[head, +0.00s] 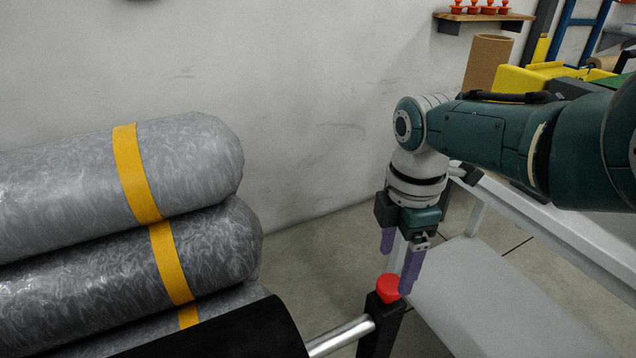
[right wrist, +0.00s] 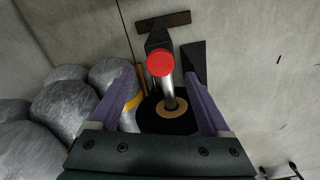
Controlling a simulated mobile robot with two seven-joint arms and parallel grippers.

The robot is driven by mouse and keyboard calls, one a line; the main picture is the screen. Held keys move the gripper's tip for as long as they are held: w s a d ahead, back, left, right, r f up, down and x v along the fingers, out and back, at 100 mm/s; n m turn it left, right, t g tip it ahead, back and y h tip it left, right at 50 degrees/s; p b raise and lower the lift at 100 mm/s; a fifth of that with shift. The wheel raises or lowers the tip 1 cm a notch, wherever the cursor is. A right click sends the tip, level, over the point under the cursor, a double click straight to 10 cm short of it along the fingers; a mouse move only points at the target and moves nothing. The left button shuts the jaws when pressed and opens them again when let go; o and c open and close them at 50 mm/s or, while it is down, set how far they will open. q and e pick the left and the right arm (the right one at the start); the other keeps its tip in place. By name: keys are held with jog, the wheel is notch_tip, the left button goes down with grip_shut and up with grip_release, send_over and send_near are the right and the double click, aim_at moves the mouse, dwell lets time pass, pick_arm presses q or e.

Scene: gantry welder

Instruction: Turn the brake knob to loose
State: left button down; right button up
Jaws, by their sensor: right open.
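The brake knob (head: 388,288) is a round red cap on top of a black post (head: 382,325) in the lower middle of the head view. In the right wrist view the red knob (right wrist: 160,63) shows face-on, just beyond the fingertips and between their lines. My right gripper (head: 398,264) points down over the knob, open, with purple fingers apart and nothing between them. One finger appears close to the knob in the head view; I cannot tell whether it touches. Any marking on the knob is too small to read. My left gripper is out of view.
A silver shaft (head: 340,337) runs from the post into a black roll (head: 235,335). Grey wrapped rolls with yellow straps (head: 80,165) are stacked at left. A grey-white bench (head: 490,290) stands at right. A shelf with red knobs (head: 485,16) hangs on the wall behind.

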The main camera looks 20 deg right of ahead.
aim_at(391, 284)
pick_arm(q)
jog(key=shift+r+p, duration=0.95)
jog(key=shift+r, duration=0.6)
pick_arm(e)
jog(key=shift+r, duration=1.95)
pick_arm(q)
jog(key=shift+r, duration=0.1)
